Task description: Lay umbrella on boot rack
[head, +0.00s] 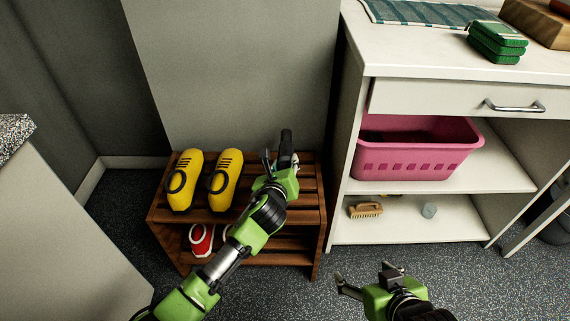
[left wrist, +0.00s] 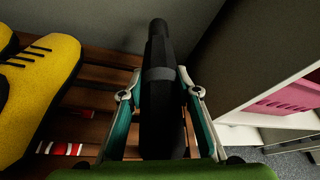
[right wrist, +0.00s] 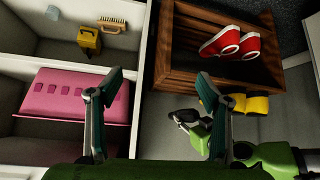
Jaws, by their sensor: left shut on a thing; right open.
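The boot rack (head: 313,215) is a brown wooden slatted stand with two shelves against the wall. My left gripper (head: 281,165) is over the right part of its top shelf, shut on the folded black umbrella (head: 286,143). In the left wrist view the umbrella (left wrist: 158,110) lies lengthwise between the fingers (left wrist: 160,93), its narrow end pointing to the wall. I cannot tell whether it touches the slats. My right gripper (head: 363,277) is open and empty, in front of the white cabinet. The rack also shows in the right wrist view (right wrist: 183,62).
Yellow shoes (head: 224,175) stand on the left of the top shelf; red shoes (head: 201,238) are on the lower one. The white cabinet (head: 352,115) is close on the right, holding a pink basket (head: 415,155), a brush (head: 366,210) and a small cup (head: 429,211).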

